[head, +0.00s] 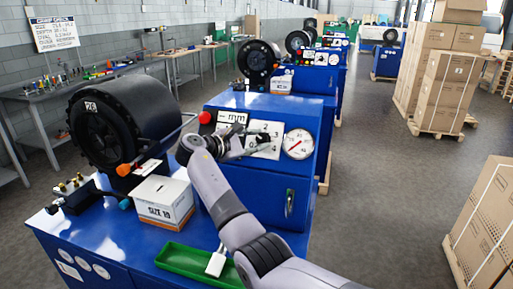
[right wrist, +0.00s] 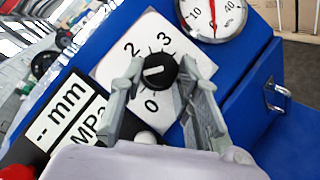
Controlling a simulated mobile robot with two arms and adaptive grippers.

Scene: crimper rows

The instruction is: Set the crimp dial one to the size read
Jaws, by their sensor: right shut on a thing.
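The crimp dial is a black knob (right wrist: 160,70) on a white plate (right wrist: 190,60) with the digits 0, 2 and 3 showing. A finger covers the plate to the left of the knob. The white mark on the knob points left, between 0 and 2. My right gripper (right wrist: 166,88) is shut on the knob, one finger on each side. In the head view, my right gripper (head: 262,140) is at the front panel of the nearest blue cabinet (head: 260,104). A white box (head: 162,202) printed "SIZE" and a number like 19 stands on the bench. My left gripper is out of view.
A display (right wrist: 66,110) reads "-- mm". A round gauge (head: 298,144) and a red button (head: 205,117) flank the dial. A black crimper head (head: 115,125) stands to the left. A green tray (head: 190,262) lies in front. A wall sign (head: 55,33) carries small print. Cartons (head: 487,225) stand right.

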